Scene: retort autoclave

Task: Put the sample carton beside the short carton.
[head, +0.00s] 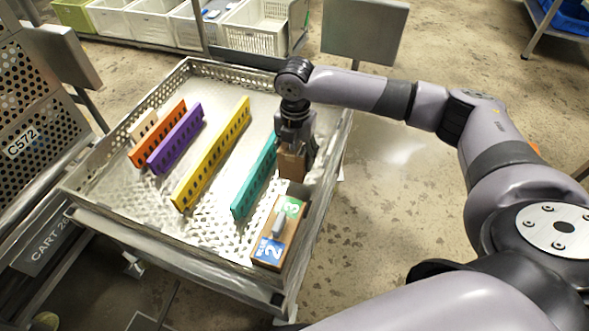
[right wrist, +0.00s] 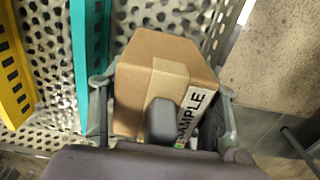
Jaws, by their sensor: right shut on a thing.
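The sample carton (right wrist: 160,85) is brown cardboard with tape and a white label reading SAMPLE. My right gripper (head: 297,140) is shut on it, one finger on each side, inside the perforated metal tray at its right side. In the head view the carton (head: 291,165) shows just below the gripper, right of the teal divider; whether it touches the tray floor I cannot tell. A small tan carton (head: 143,125) stands at the tray's far left behind the orange divider, partly hidden; it may be the short carton. My left gripper is not in view.
The tray (head: 215,68) holds orange (head: 160,130), purple (head: 178,138), yellow (head: 212,155) and teal (head: 256,178) slotted dividers. A box with numbered tags (head: 268,250) sits at the near right corner. Bare tray floor lies between the yellow and teal dividers. White bins (head: 255,40) stand behind.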

